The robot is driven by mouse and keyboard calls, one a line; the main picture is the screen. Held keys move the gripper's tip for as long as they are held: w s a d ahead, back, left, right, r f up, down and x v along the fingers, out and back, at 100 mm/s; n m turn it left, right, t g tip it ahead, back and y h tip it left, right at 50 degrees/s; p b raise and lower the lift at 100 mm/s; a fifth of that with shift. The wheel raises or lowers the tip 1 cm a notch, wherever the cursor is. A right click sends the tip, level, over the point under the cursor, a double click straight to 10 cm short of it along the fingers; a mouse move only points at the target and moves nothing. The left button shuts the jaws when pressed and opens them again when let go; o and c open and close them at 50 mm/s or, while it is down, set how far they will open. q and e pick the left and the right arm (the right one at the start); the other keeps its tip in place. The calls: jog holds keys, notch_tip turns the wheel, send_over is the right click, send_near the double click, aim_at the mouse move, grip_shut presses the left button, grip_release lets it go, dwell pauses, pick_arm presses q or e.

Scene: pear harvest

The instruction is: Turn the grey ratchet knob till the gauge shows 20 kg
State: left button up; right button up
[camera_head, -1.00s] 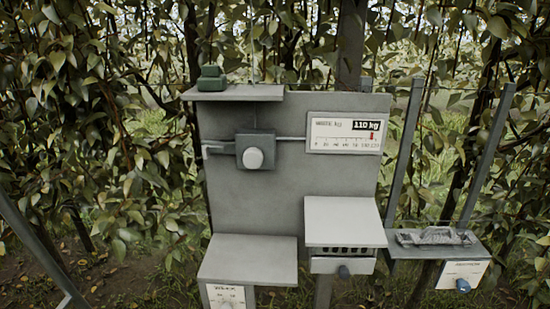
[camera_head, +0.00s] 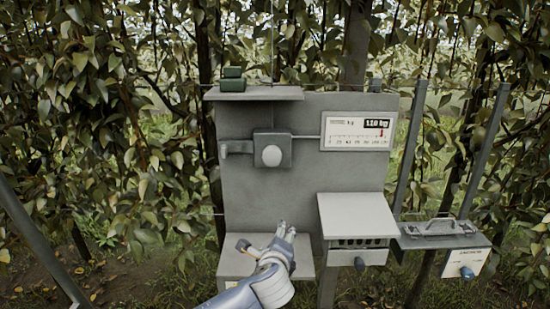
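The ratchet knob (camera_head: 271,156) is a pale round knob on a dark grey box (camera_head: 285,139) mounted on the grey panel (camera_head: 300,188). A short grey lever (camera_head: 235,147) sticks out left of the box. The gauge (camera_head: 345,131) at the panel's upper right reads 110 kg, with a red pointer near the right end of its scale. My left gripper (camera_head: 286,231) is below the knob, in front of the lower left shelf, well apart from the knob. Its fingers show small, and whether they are open is unclear. My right gripper is not in view.
A green block (camera_head: 233,80) sits on the top shelf (camera_head: 262,94). Another blue knob (camera_head: 466,272) is on a box at far right. Leafy branches crowd both sides.

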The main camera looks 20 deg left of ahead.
aim_at(272, 158)
pick_arm(q)
notch_tip(272, 158, up, 19)
jog(key=w+a+m+t+y, duration=0.2)
jog(key=w+m+t, duration=0.15)
jog(key=m, duration=0.25)
jog(key=shift+t, duration=0.35)
jog(key=p+x, duration=0.2)
jog(key=x, duration=0.6)
jog(key=shift+s+a+f, duration=0.1)
jog(key=shift+p+x, duration=0.4)
jog(key=shift+x, duration=0.5)
jog(key=shift+f, duration=0.1)
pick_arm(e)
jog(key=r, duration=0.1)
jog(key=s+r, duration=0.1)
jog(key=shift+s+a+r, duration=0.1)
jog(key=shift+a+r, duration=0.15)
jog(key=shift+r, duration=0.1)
pick_arm(q)
jog(key=shift+c, duration=0.3)
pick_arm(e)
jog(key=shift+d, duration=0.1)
pick_arm(q)
jog(key=c, duration=1)
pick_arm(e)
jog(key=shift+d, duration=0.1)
